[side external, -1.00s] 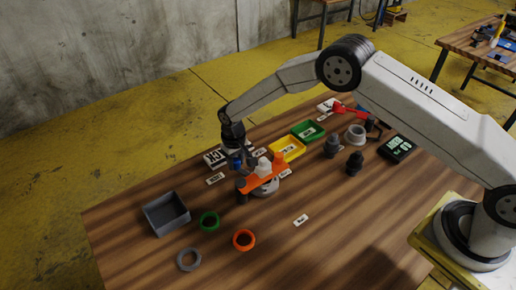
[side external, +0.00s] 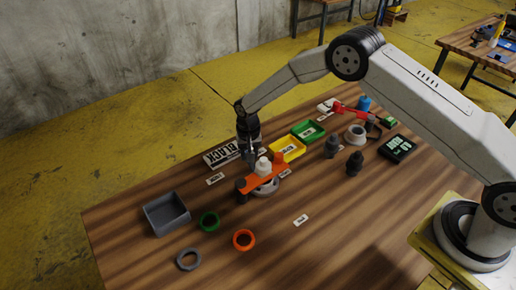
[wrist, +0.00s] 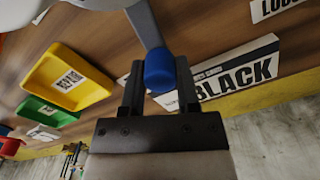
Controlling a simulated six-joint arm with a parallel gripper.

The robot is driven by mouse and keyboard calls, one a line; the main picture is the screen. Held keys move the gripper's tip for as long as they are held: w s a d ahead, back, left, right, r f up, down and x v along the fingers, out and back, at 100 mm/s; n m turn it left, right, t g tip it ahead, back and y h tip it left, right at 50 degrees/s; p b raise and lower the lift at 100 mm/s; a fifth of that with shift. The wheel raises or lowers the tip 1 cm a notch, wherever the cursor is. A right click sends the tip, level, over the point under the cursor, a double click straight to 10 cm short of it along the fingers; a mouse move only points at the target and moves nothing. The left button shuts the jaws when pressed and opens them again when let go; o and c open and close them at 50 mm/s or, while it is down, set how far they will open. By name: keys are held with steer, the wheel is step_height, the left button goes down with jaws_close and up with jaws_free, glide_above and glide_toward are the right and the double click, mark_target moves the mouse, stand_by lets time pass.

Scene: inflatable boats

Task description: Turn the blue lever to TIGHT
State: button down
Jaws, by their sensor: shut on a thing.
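The blue lever shows in the wrist view as a grey arm with a blue tip (wrist: 159,70). My gripper (wrist: 157,88) is shut on the blue tip, with one dark finger on each side. In the side view my gripper (side external: 250,158) is low over the table, just behind the orange bar (side external: 262,178) and the grey round base. The blue tip is hidden there behind the gripper. A white tag reading LOOSE, partly cut off, shows in the wrist view (wrist: 272,8). I cannot read a TIGHT tag in either view.
A sign reading BLACK (side external: 222,157) lies behind the gripper. Yellow (side external: 299,153) and green (side external: 318,136) trays lie to the right. A grey bin (side external: 148,216) and several rings lie at the front left.

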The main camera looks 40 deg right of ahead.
steer(key=shift+s+d+m, duration=0.15)
steer(key=shift+d+m, duration=0.4)
steer(key=shift+m, duration=0.05)
steer(key=shift+s+d+m, duration=0.15)
steer(key=shift+d+m, duration=0.35)
steer(key=shift+m, duration=0.1)
steer(key=shift+s+d+m, duration=0.45)
steer(key=shift+d+m, duration=0.3)
steer(key=shift+m, duration=0.25)
steer(key=shift+d, duration=0.1)
steer(key=shift+c, duration=1.7)
jaws_free()
steer(key=shift+r, duration=0.15)
step_height(320, 180, up, 8)
steer(key=shift+f, duration=0.25)
steer(key=shift+s+r, duration=0.1)
steer(key=shift+s, duration=0.05)
